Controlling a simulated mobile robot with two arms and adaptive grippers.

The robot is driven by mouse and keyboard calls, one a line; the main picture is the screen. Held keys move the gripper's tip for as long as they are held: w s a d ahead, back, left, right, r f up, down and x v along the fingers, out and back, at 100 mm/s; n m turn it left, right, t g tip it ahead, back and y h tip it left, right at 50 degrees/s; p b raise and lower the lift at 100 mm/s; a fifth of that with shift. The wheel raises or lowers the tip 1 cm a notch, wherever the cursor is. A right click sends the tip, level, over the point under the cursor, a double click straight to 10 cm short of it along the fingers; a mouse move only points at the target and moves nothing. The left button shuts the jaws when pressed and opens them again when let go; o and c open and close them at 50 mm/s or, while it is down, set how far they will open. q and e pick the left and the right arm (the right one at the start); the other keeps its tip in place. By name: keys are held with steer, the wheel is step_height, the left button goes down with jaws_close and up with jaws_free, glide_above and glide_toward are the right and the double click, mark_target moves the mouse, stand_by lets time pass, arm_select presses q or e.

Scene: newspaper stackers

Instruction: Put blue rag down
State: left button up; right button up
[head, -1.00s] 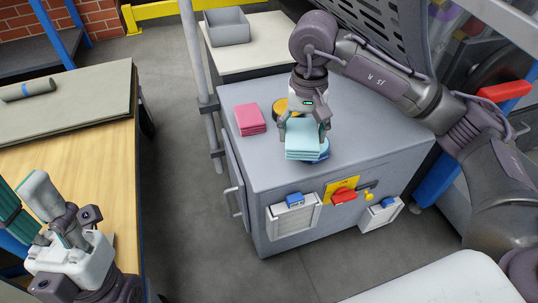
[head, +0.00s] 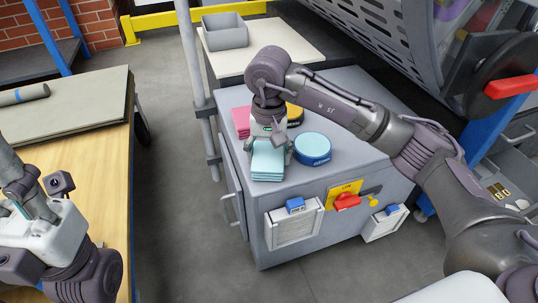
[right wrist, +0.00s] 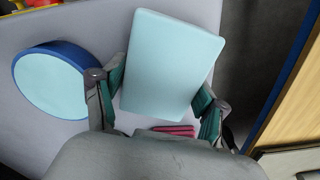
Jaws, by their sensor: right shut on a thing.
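The blue rag (head: 268,163) is a folded, light blue stack over the left front part of the grey cabinet top (head: 345,115). It also shows in the right wrist view (right wrist: 172,62), between two fingers with green pads. My right gripper (head: 268,150) is shut on it from above. I cannot tell whether the rag touches the cabinet top. My left gripper (head: 25,215) is at the lower left by the wooden table, and its fingertips are not clear.
A blue round tin (head: 313,148) stands just right of the rag. A pink rag (head: 241,121) and a yellow-black tin (head: 294,114) lie behind, partly hidden by my right gripper. A grey post (head: 197,90) stands left of the cabinet. The cabinet's front left corner is clear.

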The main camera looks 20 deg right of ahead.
steer(key=shift+f, duration=0.1)
steer(key=o, duration=1)
